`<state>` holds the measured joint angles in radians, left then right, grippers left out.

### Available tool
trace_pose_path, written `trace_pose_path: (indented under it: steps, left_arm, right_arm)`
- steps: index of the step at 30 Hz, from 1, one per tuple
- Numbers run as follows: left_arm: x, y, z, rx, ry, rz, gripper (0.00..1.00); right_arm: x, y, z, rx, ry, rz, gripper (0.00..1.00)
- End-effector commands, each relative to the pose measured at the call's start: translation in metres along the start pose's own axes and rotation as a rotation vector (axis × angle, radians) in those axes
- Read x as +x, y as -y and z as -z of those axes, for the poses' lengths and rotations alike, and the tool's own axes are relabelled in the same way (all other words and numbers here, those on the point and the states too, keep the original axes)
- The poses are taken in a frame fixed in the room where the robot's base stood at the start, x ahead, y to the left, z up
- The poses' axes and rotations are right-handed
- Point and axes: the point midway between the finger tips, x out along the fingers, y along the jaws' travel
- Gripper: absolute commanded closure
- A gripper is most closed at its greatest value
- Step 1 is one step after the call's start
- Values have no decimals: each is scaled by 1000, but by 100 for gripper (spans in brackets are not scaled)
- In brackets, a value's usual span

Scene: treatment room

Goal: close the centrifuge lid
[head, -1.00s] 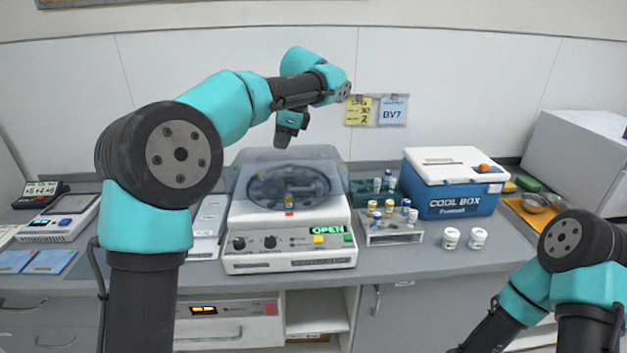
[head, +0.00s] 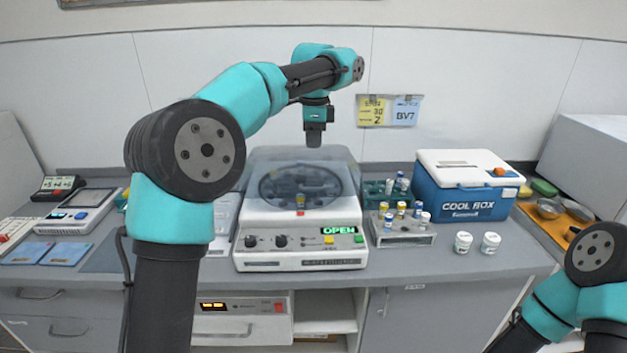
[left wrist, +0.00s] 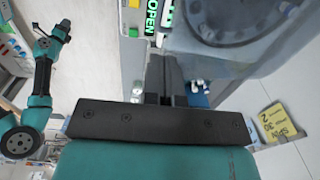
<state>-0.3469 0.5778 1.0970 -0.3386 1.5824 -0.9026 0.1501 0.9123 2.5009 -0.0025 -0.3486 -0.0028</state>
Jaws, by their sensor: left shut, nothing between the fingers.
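The white centrifuge (head: 300,247) stands on the counter, its green display reading OPEN. Its clear bluish lid (head: 262,160) is low over the round rotor bowl; I cannot tell whether it is fully seated. My left gripper (head: 314,138) points down above the lid's back edge, shut and empty; a gap to the lid is hard to judge. In the left wrist view, the narrow fingers (left wrist: 170,82) lie together beside the translucent lid (left wrist: 215,55), with the OPEN display (left wrist: 151,18) at the top.
A tube rack (head: 402,238) and a green rack (head: 377,194) stand right of the centrifuge, with a blue cool box (head: 465,202) beyond. Two white jars (head: 477,242) stand near the front edge. Notes (head: 388,111) hang on the back wall.

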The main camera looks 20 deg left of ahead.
Motion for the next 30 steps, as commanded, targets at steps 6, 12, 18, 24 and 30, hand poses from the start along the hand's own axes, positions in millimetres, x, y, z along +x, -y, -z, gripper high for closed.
trace_pose_path:
  steps: [6,12,18,24,30]
  left_arm:
    - [37,0,-1,1,3,-3,100]
    - [71,0,-1,0,2,-3,100]
    - [101,-1,0,0,1,-2,100]
    - [116,0,0,1,0,0,100]
    - [118,0,0,0,0,1,100]
  right_arm:
    - [0,0,0,0,0,0,57]
    - [0,0,0,0,0,0,57]
    - [0,0,0,0,0,0,57]
    - [0,0,0,0,0,0,57]
    - [0,0,0,0,0,0,57]
